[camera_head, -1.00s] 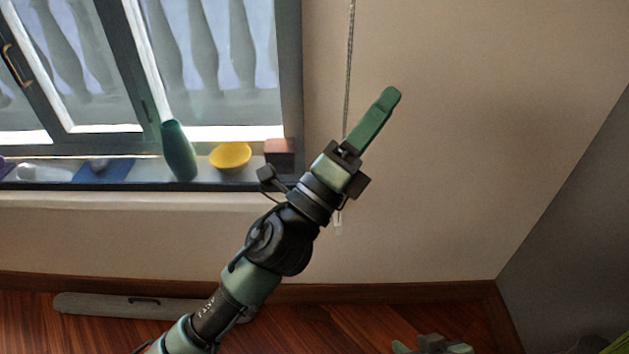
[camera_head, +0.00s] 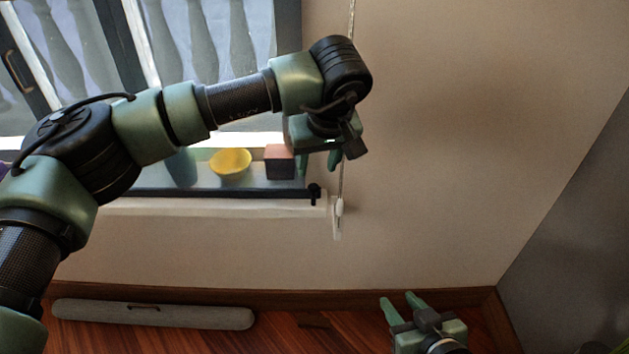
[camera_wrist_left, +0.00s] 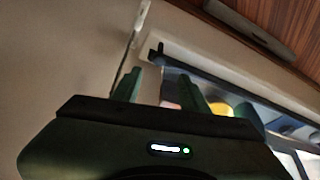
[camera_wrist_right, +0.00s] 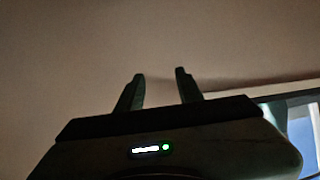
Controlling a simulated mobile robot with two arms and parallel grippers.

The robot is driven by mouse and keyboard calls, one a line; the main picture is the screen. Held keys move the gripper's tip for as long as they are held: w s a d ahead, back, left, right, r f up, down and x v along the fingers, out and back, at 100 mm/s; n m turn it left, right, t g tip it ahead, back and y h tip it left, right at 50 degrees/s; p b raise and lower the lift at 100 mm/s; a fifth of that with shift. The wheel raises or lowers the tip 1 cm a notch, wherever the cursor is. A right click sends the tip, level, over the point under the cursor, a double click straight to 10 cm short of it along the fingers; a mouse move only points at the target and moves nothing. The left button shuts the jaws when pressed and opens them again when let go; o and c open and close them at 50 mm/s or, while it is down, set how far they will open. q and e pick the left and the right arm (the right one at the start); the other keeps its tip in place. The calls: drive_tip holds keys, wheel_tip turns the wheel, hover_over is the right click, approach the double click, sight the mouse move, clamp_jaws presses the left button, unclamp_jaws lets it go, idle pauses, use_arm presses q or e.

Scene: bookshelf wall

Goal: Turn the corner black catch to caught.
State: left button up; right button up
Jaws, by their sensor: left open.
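The corner black catch (camera_head: 314,193) is a small dark knob at the lower right corner of the window frame. It also shows in the left wrist view (camera_wrist_left: 157,50), just beyond my fingers. My left gripper (camera_head: 319,164) points down, a little above the catch in the head view. Its fingers (camera_wrist_left: 163,82) are apart with nothing between them; I cannot tell the exact gap to the catch. My right gripper (camera_head: 401,301) is low by the floor, away from the catch. Its fingers (camera_wrist_right: 160,85) are apart and empty.
A cord with a white end piece (camera_head: 339,208) hangs just right of the catch. A yellow bowl (camera_head: 231,162), a reddish-brown block (camera_head: 279,161) and a green vase (camera_head: 182,167) stand on the sill. A grey bar (camera_head: 152,314) lies on the floor. The right wall is clear.

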sight(314, 186)
use_arm(q)
drive_tip(key=b+x, duration=0.1)
drive_tip(key=x, duration=0.6)
drive_tip(key=shift+s, duration=0.1)
drive_tip(key=shift+f, duration=0.2)
clamp_jaws()
use_arm(e)
drive_tip(key=w+a+r+t+y, duration=0.1)
drive_tip(key=w+r+t, duration=0.2)
drive_tip(key=r, duration=0.3)
drive_tip(key=shift+w+a+r+t, duration=0.3)
drive_tip(key=shift+a+r+t, duration=0.1)
drive_tip(key=shift+t, duration=0.2)
